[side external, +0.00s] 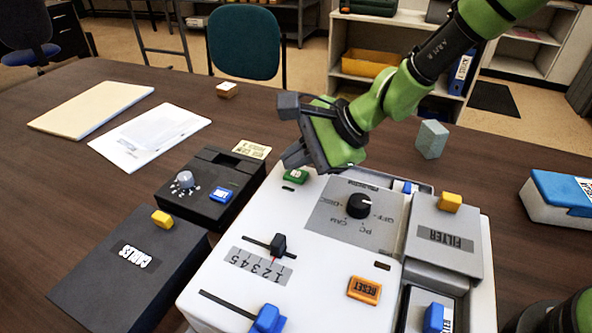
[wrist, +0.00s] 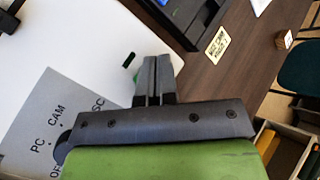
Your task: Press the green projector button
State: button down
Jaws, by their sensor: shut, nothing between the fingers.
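The green projector button (side external: 295,176) is a small raised block near the far left corner of the white control console (side external: 330,277). A small dark slot (side external: 288,188) lies beside it. My gripper (side external: 291,160) is shut and empty, with its fingertips close above and beside the green button; I cannot tell whether they touch it. In the wrist view the shut fingers (wrist: 154,62) hide most of the button, and a sliver of green (wrist: 136,76) shows at their left edge.
The console also carries a black knob (side external: 359,205), sliders, an orange reset button (side external: 364,290) and a filter cover (side external: 443,236). To its left sit a dark knob box (side external: 212,172) and a dark cables box (side external: 130,265). Papers (side external: 150,137) lie at the far left.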

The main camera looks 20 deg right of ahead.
aim_at(297, 176)
jog(key=shift+r, duration=0.1)
jog(key=shift+r, duration=2.95)
jog(key=c, duration=1.8)
grip_release()
